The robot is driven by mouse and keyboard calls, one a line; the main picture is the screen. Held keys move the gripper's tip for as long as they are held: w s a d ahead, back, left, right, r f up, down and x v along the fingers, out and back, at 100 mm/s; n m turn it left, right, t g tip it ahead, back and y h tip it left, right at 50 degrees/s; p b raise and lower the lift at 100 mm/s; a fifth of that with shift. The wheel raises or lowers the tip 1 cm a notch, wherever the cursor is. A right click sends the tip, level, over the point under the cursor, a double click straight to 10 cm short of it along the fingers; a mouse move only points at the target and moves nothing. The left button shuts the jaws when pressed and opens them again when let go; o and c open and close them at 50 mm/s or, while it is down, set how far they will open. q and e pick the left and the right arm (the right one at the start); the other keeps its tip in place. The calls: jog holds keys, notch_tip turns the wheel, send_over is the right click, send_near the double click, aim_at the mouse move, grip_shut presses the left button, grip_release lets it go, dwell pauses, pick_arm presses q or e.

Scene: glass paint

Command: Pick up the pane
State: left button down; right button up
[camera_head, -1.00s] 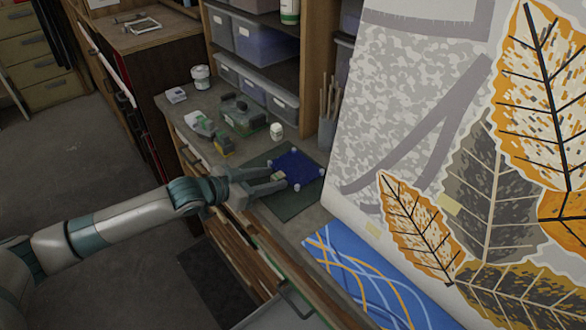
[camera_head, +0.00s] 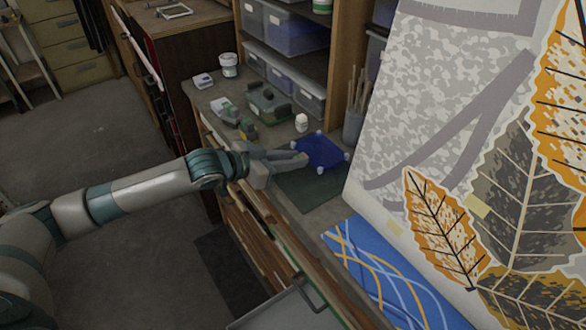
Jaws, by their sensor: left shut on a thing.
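The pane (camera_head: 323,151) is a small dark-blue square with pale knobs at its corners. It is at the middle of the head view, over the dark green mat (camera_head: 306,190) on the workbench. My left gripper (camera_head: 302,158) reaches in from the left and is shut on the pane's near-left edge. The pane appears raised a little above the mat, more of which shows in front of it. The fingertips partly cover that edge. My right gripper is not in view.
A green device (camera_head: 268,103), a white bottle (camera_head: 301,122) and a cup of brushes (camera_head: 354,122) stand around the pane. Shelves with clear bins (camera_head: 295,32) rise behind. A large leaf-patterned panel (camera_head: 440,110) leans at right, and a blue patterned sheet (camera_head: 385,275) lies near the front.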

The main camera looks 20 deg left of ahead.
pick_arm(q)
notch_tip(320, 180, up, 7)
jog(key=b, duration=0.1)
jog(key=shift+f+b, duration=0.15)
jog(key=shift+b, duration=0.15)
jog(key=shift+d, duration=0.15)
dwell(0.4)
jog(key=s+a+r+n+t+y+b, duration=0.1)
jog(key=s+r+n+t+y+b, duration=0.1)
jog(key=r+n+y, duration=0.4)
jog(key=shift+s+r+n+t+y+b, duration=0.2)
jog(key=shift+s+n+t+y+b, duration=0.2)
jog(key=shift+s+n+y+b, duration=0.6)
jog(key=shift+w+a, duration=0.1)
dwell(0.4)
